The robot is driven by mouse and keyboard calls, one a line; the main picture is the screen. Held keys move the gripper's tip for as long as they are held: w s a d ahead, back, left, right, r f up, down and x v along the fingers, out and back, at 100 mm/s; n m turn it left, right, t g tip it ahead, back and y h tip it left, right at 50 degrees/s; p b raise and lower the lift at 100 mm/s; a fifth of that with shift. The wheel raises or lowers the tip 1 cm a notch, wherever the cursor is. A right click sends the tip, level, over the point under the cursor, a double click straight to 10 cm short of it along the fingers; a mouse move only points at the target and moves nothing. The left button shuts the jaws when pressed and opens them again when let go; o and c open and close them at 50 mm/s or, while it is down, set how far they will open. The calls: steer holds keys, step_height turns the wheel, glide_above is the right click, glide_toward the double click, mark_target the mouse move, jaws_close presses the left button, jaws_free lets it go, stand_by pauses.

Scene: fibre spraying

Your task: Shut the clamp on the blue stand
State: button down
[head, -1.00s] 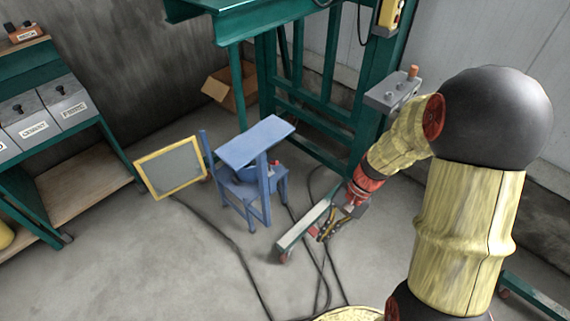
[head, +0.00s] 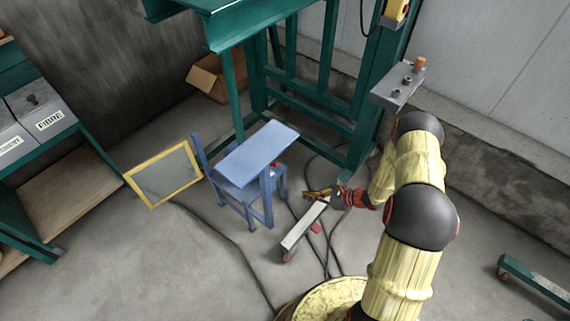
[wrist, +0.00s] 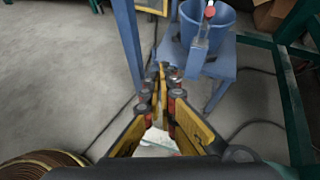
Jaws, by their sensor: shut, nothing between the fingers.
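The blue stand (head: 255,158) is in the middle of the head view, with a flat tilted top over a lower shelf and legs. In the wrist view, a blue bucket sits on the stand's shelf (wrist: 222,68). A grey-blue upright lever with a red tip (wrist: 209,12), which looks like the clamp, stands in front of the bucket; whether it is open is unclear. In the head view only a small red spot (head: 275,164) shows beside the top. My gripper (head: 306,194) is just right of the stand, apart from it. Its yellow fingers (wrist: 164,76) are shut and empty, pointing toward the stand.
A yellow-framed panel (head: 164,176) leans left of the stand. A green frame (head: 352,120) stands behind and right. A pale beam on small wheels (head: 303,226) and black cables lie on the floor below my gripper. The left foreground floor is clear.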

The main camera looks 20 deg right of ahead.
steer(key=w+d+r+m+t+h, duration=0.1)
steer(key=w+d+m+t, duration=0.1)
steer(key=w, duration=0.4)
steer(key=shift+d+r, duration=0.4)
steer(key=shift+d, duration=0.25)
steer(key=r+b+x, duration=0.1)
steer(key=b+x, duration=0.1)
steer(key=x, duration=0.4)
steer(key=w+a+r+b+x, duration=0.1)
steer(key=b+x, duration=0.1)
steer(key=x, duration=0.4)
steer(key=shift+w+a+r+b, duration=0.15)
steer(key=shift+a+b, duration=0.1)
steer(key=shift+b, duration=0.15)
steer(key=shift+r, duration=0.15)
steer(key=shift+w+a+r+h+p, duration=0.15)
steer(key=shift+w+r+h+p, duration=0.2)
steer(key=shift+p, duration=0.35)
